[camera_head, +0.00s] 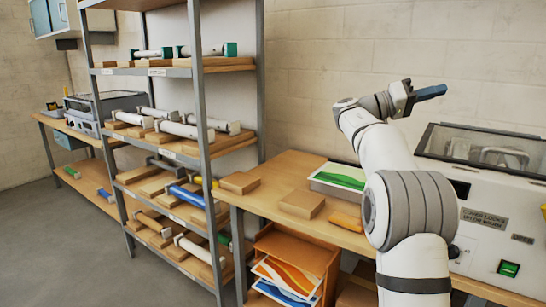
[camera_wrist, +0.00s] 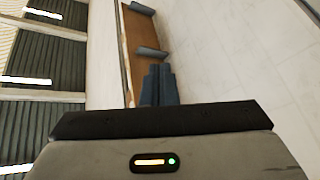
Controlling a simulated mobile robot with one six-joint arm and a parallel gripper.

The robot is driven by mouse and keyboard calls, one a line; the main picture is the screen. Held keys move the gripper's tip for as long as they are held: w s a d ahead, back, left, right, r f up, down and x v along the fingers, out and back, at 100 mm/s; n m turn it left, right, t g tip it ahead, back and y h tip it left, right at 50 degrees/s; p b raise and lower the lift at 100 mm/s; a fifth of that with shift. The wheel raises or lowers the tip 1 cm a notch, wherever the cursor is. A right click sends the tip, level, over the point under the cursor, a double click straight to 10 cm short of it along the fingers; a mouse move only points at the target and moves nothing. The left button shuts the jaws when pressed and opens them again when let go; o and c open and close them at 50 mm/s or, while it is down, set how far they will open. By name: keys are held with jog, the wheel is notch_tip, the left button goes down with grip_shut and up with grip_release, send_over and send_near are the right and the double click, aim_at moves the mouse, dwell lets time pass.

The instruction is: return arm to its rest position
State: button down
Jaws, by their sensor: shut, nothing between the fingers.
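My arm rises at the right of the head view, in front of the wooden table (camera_head: 285,172). My gripper (camera_head: 430,93) is up in the air above the table and to the left of the laminator's clear cover, pointing right. Its fingers look closed together. In the wrist view my gripper's dark fingers (camera_wrist: 158,84) are side by side with nothing visible between them. The roll laminator (camera_head: 480,190) stands on the table at the right, partly hidden behind my arm, with its clear cover down and a green switch lit on its front.
A grey metal shelf (camera_head: 200,100) with several rolls on wooden cradles stands at the left. Wooden blocks (camera_head: 302,204) and a tray with a green print (camera_head: 340,178) lie on the table. An orange box (camera_head: 297,251) with prints sits below. The air around my gripper is clear.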

jog(key=s+a+f+n+t+y+p, duration=0.3)
jog(key=s+f+n+t+y, duration=0.2)
jog(key=s+f+n+y, duration=0.55)
jog(key=s+a+f+n+t+y+p, duration=0.1)
jog(key=s+a+f+y+p, duration=0.2)
jog(key=s+a+f+y, duration=0.8)
jog(key=s+a+f, duration=0.8)
jog(key=s+f, duration=0.2)
jog(key=s, duration=0.1)
jog(key=shift+s+a+f, duration=0.15)
jog(key=shift+a+f, duration=0.15)
jog(key=shift+n, duration=0.25)
